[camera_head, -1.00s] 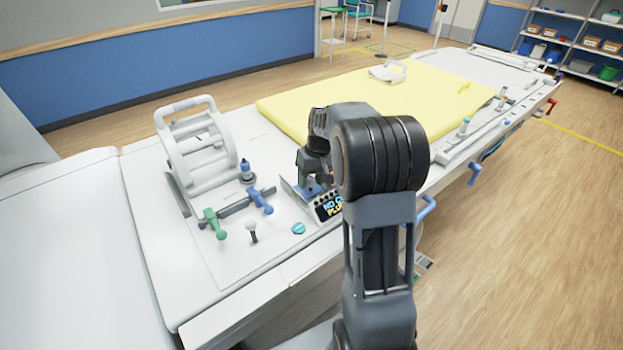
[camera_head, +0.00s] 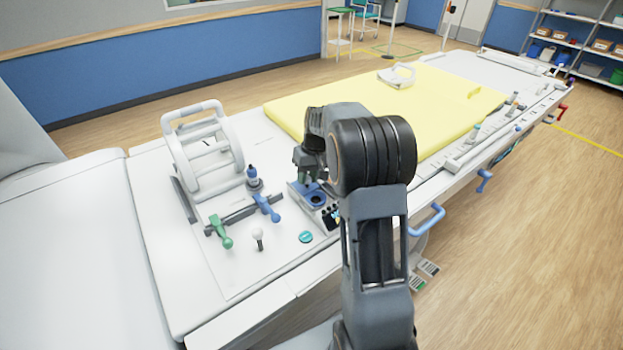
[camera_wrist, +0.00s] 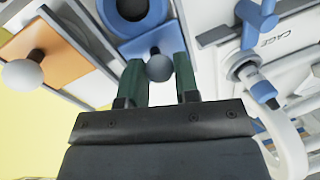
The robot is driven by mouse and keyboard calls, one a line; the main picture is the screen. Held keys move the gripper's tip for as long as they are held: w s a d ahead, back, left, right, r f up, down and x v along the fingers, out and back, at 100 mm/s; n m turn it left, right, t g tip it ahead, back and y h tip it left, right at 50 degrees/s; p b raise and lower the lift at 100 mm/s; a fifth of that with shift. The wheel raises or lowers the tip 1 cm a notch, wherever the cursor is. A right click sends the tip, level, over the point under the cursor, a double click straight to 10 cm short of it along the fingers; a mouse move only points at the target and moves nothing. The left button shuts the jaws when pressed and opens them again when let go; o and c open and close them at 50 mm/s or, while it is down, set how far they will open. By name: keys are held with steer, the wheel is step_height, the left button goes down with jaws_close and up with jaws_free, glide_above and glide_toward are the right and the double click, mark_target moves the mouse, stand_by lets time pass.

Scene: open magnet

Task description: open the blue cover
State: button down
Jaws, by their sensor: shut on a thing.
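The blue cover (camera_wrist: 145,43) shows at the top of the wrist view as a blue plate with a round grey-blue ball knob (camera_wrist: 159,68). My gripper (camera_wrist: 159,72) has its two green fingers on either side of that knob, shut on it. Beside the cover, a blue-rimmed round dark opening (camera_wrist: 133,8) is exposed. In the head view, the blue socket frame (camera_head: 312,197) with its dark hole sits on the bench right below my gripper (camera_head: 309,172). The cover looks tilted up from it, but my gripper partly hides it.
A white cage (camera_head: 204,150) stands left, with a green handle (camera_head: 221,231) and a blue handle (camera_head: 264,205) before it. An orange panel with a white ball knob (camera_wrist: 22,76) is close by in the wrist view. A yellow pad (camera_head: 440,100) lies behind.

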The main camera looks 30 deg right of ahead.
steer(key=shift+w+d, duration=0.1)
steer(key=shift+w, duration=0.45)
steer(key=c, duration=0.9)
jaws_free()
steer(key=shift+o, duration=0.2)
step_height(320, 180, up, 14)
steer(key=d, duration=0.2)
steer(key=shift+d+f, duration=0.15)
steer(key=shift+f, duration=0.05)
